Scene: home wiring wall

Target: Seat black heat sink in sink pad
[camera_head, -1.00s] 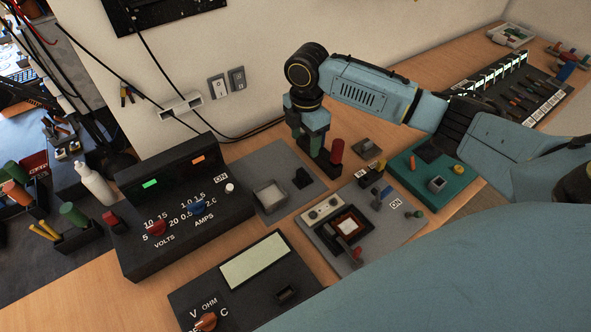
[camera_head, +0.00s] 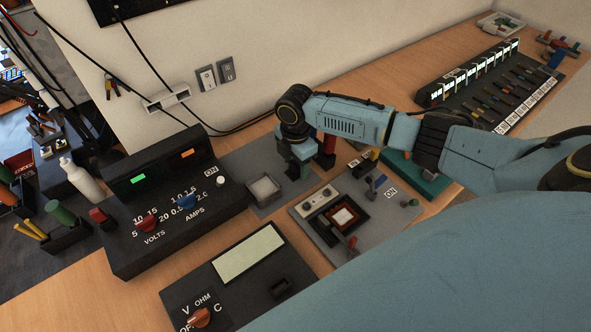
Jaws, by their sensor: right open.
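My right gripper (camera_head: 301,167) points down over the grey mat (camera_head: 240,165), its jaws open. The black heat sink, a small dark block, is mostly hidden by the gripper; only a dark bit shows at the fingers (camera_head: 293,171). I cannot tell whether the fingers touch it. A shallow square holder with a pale top (camera_head: 264,188), which looks like the sink pad, lies on the same mat just left of the gripper. It is empty. My left gripper is not in view.
A red post (camera_head: 327,146) stands close right of the gripper. A black power supply (camera_head: 170,200) stands left, a meter (camera_head: 240,275) nearer. A green board (camera_head: 420,178) is partly behind my arm.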

